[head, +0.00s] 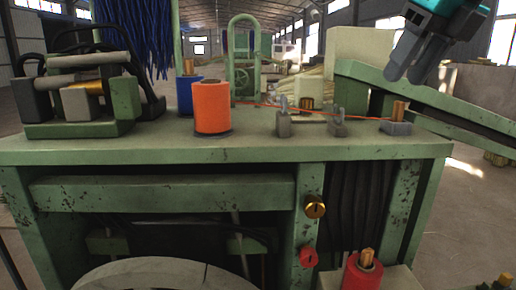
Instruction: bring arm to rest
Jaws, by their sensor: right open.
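My right gripper (408,68) is at the upper right of the head view, with dark grey fingers below a teal wrist. It is open, with nothing seen between its fingers. It hangs above the right end of the green workbench (250,150), apart from everything on it. My left gripper is not in view.
An orange cylinder (212,108) and a blue one (185,94) stand on the bench. A red line (345,113) runs right to a brass post (398,110). A green machine (85,95) sits at left. A sloped green beam (440,98) lies at right, below my gripper.

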